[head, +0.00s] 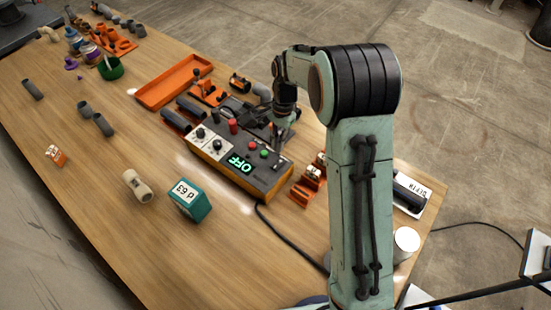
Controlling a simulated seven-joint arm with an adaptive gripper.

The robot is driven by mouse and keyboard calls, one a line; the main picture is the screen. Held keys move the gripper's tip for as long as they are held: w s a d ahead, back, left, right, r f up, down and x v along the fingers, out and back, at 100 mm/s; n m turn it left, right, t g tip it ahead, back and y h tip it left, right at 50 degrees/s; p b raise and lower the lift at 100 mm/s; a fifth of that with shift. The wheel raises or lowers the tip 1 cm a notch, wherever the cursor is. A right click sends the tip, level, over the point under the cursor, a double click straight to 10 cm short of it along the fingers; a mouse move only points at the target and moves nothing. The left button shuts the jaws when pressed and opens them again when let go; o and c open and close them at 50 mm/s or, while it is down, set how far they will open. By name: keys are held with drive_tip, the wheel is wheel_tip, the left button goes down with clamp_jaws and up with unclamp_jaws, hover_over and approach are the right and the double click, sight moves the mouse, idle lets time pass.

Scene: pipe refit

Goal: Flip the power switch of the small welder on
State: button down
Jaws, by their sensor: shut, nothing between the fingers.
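The small welder (222,178) is a dark box with orange edging near the middle of the wooden table. Its green-lit display (240,164) reads OFF. The face has a light panel with black knobs, plus small red and green buttons. I cannot make out which part is the power switch. My gripper (279,141) points down at the welder's far right end, beside the buttons. It appears shut and empty. Its fingertips are small in the view, and I cannot tell whether they touch the welder.
An orange tray (152,98) and dark pipe pieces lie behind the welder. Orange holders (305,187) stand to its right. A teal box (190,199) marked "d 63" and a beige fitting (137,186) lie in front. A black cable (290,240) runs from the welder.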

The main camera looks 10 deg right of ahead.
sight(278, 163)
drive_tip(key=f, duration=0.6)
drive_tip(key=shift+s+a+f, duration=0.15)
drive_tip(key=shift+s+a, duration=0.15)
drive_tip(key=shift+s, duration=0.05)
drive_tip(key=shift+s+a+f, duration=0.1)
drive_tip(key=shift+a+f, duration=0.05)
drive_tip(key=shift+f, duration=0.05)
drive_tip(key=shift+t, duration=0.3)
drive_tip(key=shift+w+d+r, duration=0.15)
drive_tip(key=shift+w+d, duration=0.5)
